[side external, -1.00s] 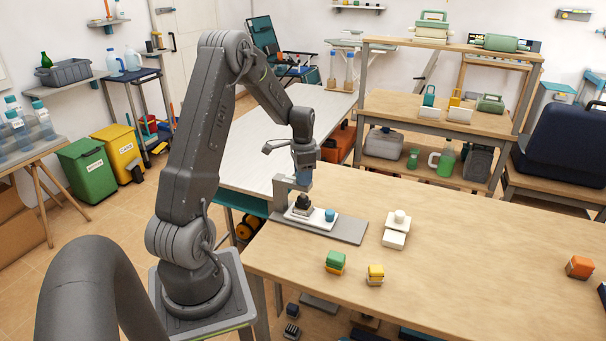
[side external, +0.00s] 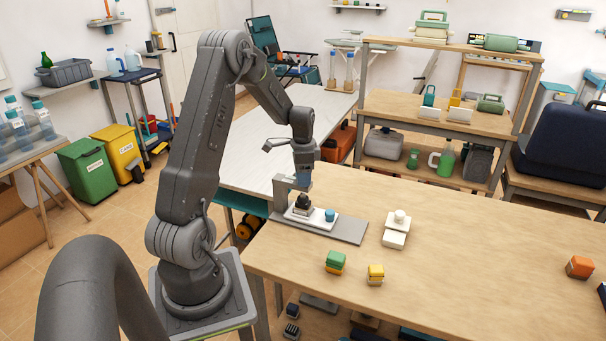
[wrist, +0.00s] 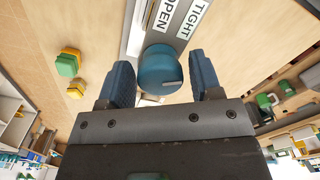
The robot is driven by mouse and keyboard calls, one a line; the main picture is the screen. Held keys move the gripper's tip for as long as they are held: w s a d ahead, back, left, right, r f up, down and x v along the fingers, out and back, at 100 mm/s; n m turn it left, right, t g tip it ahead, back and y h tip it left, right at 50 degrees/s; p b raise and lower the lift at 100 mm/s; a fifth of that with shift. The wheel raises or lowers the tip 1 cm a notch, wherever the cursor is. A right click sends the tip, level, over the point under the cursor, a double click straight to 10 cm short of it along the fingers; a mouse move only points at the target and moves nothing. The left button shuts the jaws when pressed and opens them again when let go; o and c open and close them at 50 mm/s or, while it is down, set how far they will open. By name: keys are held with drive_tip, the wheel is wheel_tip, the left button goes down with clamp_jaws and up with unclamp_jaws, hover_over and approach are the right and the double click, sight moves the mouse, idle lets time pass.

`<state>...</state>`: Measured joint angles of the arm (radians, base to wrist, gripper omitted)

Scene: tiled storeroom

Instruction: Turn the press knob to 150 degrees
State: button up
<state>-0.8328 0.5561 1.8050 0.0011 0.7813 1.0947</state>
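The press (side external: 282,194) stands on a grey base plate on the wooden table. My gripper (side external: 303,182) points down at its top in the side external view. In the wrist view, a round blue knob (wrist: 160,70) lies between the two blue fingers of my gripper (wrist: 161,80). The fingers are open, with a visible gap on each side of the knob. An OPEN label (wrist: 164,15) and a TIGHT label (wrist: 193,18) show beyond the knob. The knob's angle cannot be read; in the side external view my gripper hides the press top.
On the press's white plate (side external: 318,222) are a black part (side external: 303,202) and a small blue part (side external: 330,215). White blocks (side external: 395,239), a green-and-orange block (side external: 335,261) and a yellow-and-orange block (side external: 376,274) stand nearby.

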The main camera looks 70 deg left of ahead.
drive_tip(key=shift+o, duration=0.8)
wheel_tip(320, 180, up, 14)
drive_tip(key=shift+f, duration=0.1)
